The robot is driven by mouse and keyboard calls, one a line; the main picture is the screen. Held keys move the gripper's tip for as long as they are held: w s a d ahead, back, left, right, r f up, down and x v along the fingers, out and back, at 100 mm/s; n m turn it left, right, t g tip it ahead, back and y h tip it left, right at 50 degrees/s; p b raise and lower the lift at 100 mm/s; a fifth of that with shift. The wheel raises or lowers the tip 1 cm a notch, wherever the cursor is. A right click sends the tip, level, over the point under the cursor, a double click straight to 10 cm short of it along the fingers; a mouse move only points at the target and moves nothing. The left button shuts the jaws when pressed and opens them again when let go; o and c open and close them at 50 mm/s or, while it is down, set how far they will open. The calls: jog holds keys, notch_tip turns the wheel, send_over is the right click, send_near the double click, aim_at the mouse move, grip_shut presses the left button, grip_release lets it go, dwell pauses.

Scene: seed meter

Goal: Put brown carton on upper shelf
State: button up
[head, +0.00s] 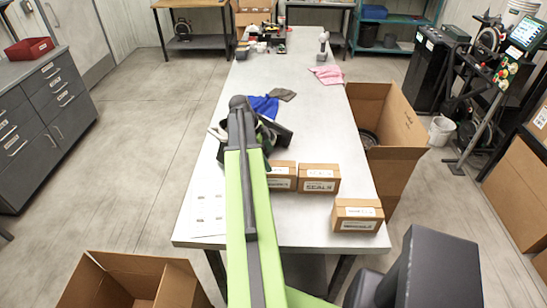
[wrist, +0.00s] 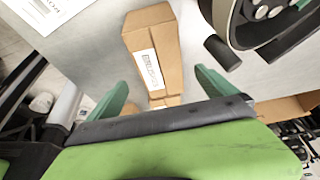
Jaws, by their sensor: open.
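Several brown cartons with white labels stand on the long table (head: 290,225). One carton (head: 282,177) is partly hidden by my arm, one (head: 319,178) is beside it, and one (head: 357,215) is near the right edge. My gripper is open and empty; in the wrist view (wrist: 161,80) its green fingers are spread. A brown carton (wrist: 153,50) lies ahead of and between them in that view, and contact cannot be told. A teal rack (head: 408,20) with an upper shelf stands at the back right.
A dark round machine part (wrist: 262,20) is close on the right in the wrist view. A blue cloth (head: 263,106) and pink cloth (head: 327,75) lie farther up the table. A large open box (head: 397,165) stands against its right side. The left floor is mostly clear.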

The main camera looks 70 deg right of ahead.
jog(key=shift+p+v, duration=0.35)
jog(key=shift+v, duration=0.65)
jog(key=shift+f, duration=0.1)
